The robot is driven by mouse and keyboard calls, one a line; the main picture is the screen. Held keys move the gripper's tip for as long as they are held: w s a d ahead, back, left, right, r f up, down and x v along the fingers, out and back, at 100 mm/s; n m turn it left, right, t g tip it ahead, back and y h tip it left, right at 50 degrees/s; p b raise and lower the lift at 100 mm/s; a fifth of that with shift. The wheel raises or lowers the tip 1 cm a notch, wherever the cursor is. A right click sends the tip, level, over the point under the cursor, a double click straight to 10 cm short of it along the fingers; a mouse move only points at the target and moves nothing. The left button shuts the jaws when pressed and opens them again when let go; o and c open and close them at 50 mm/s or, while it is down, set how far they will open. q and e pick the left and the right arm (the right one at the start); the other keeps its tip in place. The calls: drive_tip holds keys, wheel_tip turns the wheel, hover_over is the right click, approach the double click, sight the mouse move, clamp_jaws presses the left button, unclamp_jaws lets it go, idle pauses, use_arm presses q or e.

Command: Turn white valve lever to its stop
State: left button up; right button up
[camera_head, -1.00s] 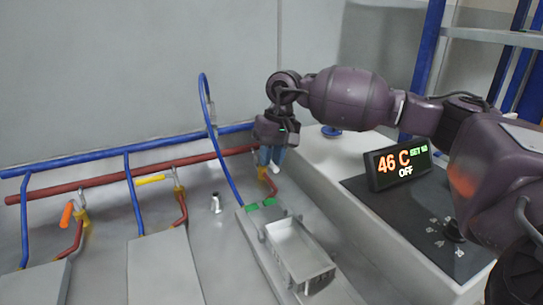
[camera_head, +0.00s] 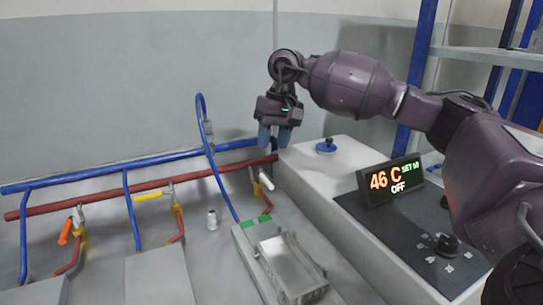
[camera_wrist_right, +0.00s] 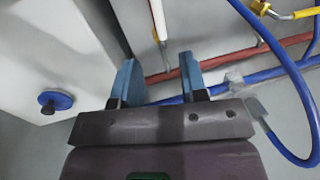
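The white valve lever (camera_head: 266,182) sits at the right end of the pipes, above the rightmost red branch pipe, slanting down to the right in the head view. It also shows at the top of the right wrist view (camera_wrist_right: 158,22). My right gripper (camera_head: 274,144) is above and behind the lever, apart from it, with its blue fingers pointing down. In the right wrist view its two fingers (camera_wrist_right: 158,75) are spread with nothing between them. My left gripper is in neither view.
An orange lever (camera_head: 65,232) and a yellow lever (camera_head: 148,196) are on valves to the left. A blue hose (camera_head: 205,165) arches close by. A white counter (camera_head: 300,157) with a blue knob (camera_head: 326,146) and a display (camera_head: 392,180) stands right. A metal tray (camera_head: 283,262) is in front.

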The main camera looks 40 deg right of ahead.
drive_tip(key=shift+d+r, duration=0.2)
drive_tip(key=shift+r, duration=0.8)
